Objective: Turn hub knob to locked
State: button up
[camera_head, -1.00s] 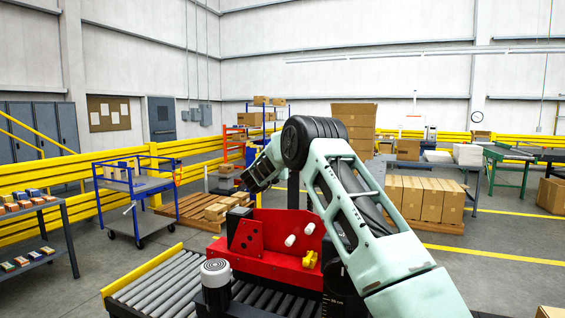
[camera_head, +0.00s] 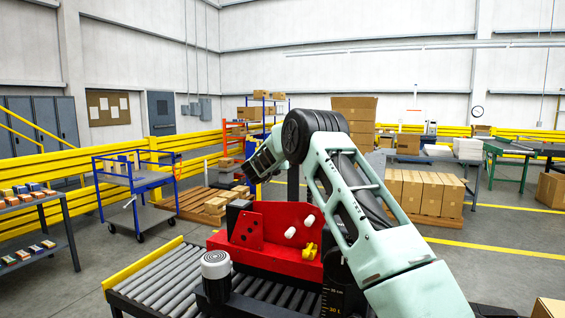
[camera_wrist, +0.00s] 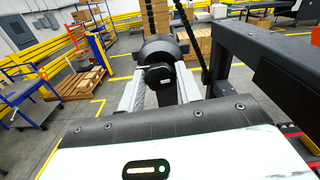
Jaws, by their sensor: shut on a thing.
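A dark round knob with a raised centre (camera_wrist: 160,76) sits between the two silver fingers of my gripper (camera_wrist: 160,92) in the wrist view. My gripper is shut on it. I cannot read a locked or unlocked mark on it. In the head view my arm bends over the red machine (camera_head: 283,222), with its dark end (camera_head: 264,158) above and behind the red plate. The fingers and the held knob cannot be made out there.
A roller conveyor (camera_head: 160,283) and a grey-topped motor (camera_head: 215,264) stand in front. A yellow part (camera_head: 308,251) sits on the machine's right. A dark frame bar (camera_wrist: 262,48) runs close beside my gripper in the wrist view. A blue cart (camera_head: 138,180) stands left.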

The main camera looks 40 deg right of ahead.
jog(key=n+b, duration=0.1)
jog(key=n, duration=0.4)
jog(key=n+b, duration=0.1)
jog(key=n, duration=1.1)
jog(key=shift+w+a+f+b, duration=0.15)
jog(key=shift+f+b, duration=0.1)
jog(key=shift+b, duration=0.15)
dwell(0.3)
jog(key=o, duration=0.9)
jog(key=b+v, duration=0.6)
jog(key=v, duration=1.1)
jog(key=shift+a+b, duration=0.15)
jog(key=shift+b, duration=0.25)
